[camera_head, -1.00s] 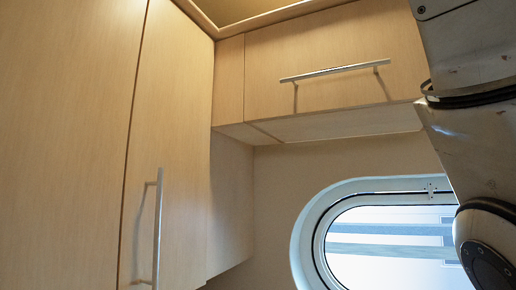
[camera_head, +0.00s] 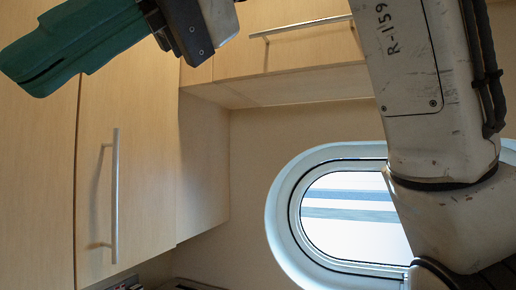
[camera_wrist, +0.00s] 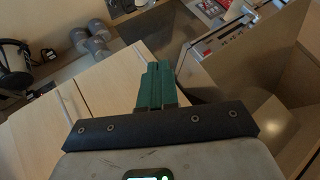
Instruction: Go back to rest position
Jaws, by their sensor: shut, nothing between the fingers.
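My gripper (camera_head: 32,76) has green fingers and is raised at the top left of the head view, in front of the tall wooden cabinet door. Its fingers are together and hold nothing. In the wrist view the same green fingers (camera_wrist: 155,72) point up the picture, closed against each other, above light wooden panels. My pale arm crosses the right side of the head view and partly covers the porthole.
The tall cabinet has a vertical metal handle (camera_head: 115,196). An upper cabinet has a horizontal handle (camera_head: 301,27). An oval porthole (camera_head: 281,212) is in the back wall. The wrist view shows black headphones (camera_wrist: 14,70), grey dumbbells (camera_wrist: 92,42) and a grey-edged unit with red items (camera_wrist: 228,47).

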